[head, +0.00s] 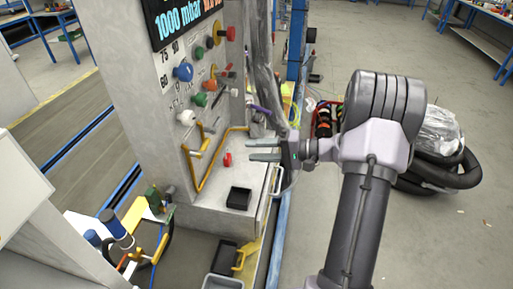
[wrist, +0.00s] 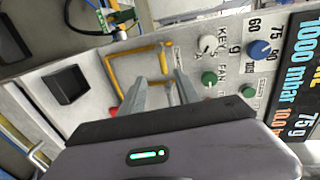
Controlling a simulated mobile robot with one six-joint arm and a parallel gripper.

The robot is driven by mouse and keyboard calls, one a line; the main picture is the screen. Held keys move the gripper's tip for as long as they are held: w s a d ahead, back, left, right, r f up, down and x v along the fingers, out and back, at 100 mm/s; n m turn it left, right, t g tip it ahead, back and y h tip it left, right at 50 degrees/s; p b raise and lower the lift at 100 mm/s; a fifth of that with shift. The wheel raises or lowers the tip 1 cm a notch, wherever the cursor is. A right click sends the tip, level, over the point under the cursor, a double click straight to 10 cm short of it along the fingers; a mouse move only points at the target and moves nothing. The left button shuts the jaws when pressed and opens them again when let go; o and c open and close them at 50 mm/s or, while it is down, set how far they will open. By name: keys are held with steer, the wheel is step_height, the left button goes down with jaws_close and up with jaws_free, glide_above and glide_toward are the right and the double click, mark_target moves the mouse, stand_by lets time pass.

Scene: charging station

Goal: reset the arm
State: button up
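My arm (head: 357,220) reaches up from the bottom of the head view and bends at a thick grey joint. My gripper (head: 250,150) points left toward the grey control panel (head: 135,110). Its two fingers are apart with nothing held between them. In the wrist view the open fingers (wrist: 158,80) show in front of the panel, and a yellow pipe handle (wrist: 138,50) lies behind them. I cannot tell the exact gap between the fingertips and the panel.
The panel carries a blue knob (head: 184,72), green knobs (wrist: 209,79) and a display (head: 180,18). A black tray (head: 239,198) sits on the panel's ledge. Black hoses (head: 445,172) lie on the floor right of my arm. Open floor (head: 465,235) is at lower right.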

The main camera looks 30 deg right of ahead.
stand_by(0.3)
steer(key=s+a+r+n+g+h, duration=0.1)
steer(key=s+a+r+g, duration=0.15)
steer(key=a, duration=0.45)
steer(key=s+a+r+n+g+h, duration=0.1)
steer(key=s+a+r+n+g, duration=0.1)
steer(key=s+a+g, duration=0.3)
steer(key=s+a+r+n+g+h, duration=0.1)
steer(key=s+a+r, duration=0.2)
steer(key=a, duration=0.5)
steer(key=s+a+r+t+h, duration=0.2)
steer(key=s+h, duration=0.4)
steer(key=s, duration=0.6)
steer(key=shift+a+r+n+t, duration=0.15)
steer(key=shift+a+n+t, duration=0.15)
steer(key=shift+a+t, duration=0.15)
